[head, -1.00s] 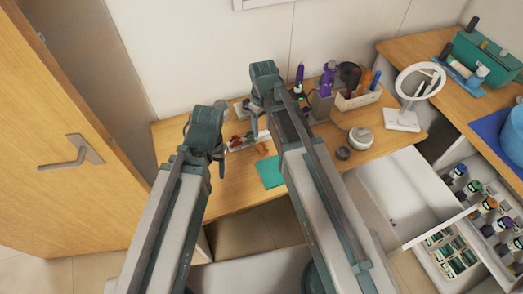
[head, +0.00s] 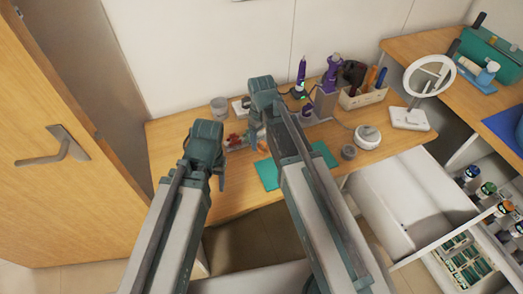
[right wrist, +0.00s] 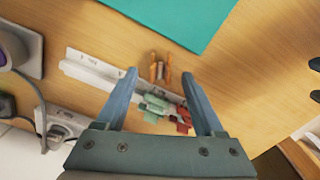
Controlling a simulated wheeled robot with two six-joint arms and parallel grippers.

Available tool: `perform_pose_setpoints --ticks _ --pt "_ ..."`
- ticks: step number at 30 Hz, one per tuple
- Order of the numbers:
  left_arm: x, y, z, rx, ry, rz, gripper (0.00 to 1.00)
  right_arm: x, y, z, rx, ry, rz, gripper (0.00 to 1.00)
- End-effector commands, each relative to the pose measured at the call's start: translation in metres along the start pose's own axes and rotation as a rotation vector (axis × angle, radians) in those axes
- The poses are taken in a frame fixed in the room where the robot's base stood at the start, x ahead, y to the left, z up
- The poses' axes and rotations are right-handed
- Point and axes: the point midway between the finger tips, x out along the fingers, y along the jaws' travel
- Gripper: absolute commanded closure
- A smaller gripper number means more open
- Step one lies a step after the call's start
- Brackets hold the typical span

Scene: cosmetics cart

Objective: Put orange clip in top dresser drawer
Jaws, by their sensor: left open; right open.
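The orange clip (right wrist: 159,69) lies on the wooden table in the right wrist view, just beyond and between the fingertips of my open, empty right gripper (right wrist: 159,78). In the head view the clip (head: 262,146) is partly hidden by my right gripper (head: 255,122). My left gripper (head: 205,152) is open above the table to the left, with nothing seen in it. A white dresser drawer (head: 400,190) stands pulled out at the right of the table. Its visible interior looks empty.
Red and green clips (right wrist: 160,107) lie by a white tray (right wrist: 95,72), close to my right fingers. A teal mat (head: 268,174) lies at the table's front. An organizer box (head: 362,97), mirror (head: 430,75) and round jar (head: 367,137) stand to the right. Another compartment (head: 465,260) holds green items.

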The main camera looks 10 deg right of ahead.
Motion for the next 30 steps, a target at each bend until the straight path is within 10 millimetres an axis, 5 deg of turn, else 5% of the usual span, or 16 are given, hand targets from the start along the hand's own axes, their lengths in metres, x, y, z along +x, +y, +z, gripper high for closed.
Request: perform_pose_setpoints --ticks 4,14,25,30 --pt "0.024 0.002 -0.001 0.000 0.000 0.000 0.43 0.024 0.000 0.000 0.000 0.000 0.000 0.30" --pt "0.024 0.002 -0.001 0.000 0.000 0.000 0.43 0.024 0.000 0.000 0.001 0.000 0.000 0.32" --pt "0.024 0.002 -0.001 0.000 0.000 0.000 0.43 0.024 0.000 0.000 0.001 0.000 0.000 0.98" --pt "0.024 0.002 -0.001 0.000 0.000 0.000 0.43 0.024 0.000 0.000 0.001 0.000 0.000 1.00"
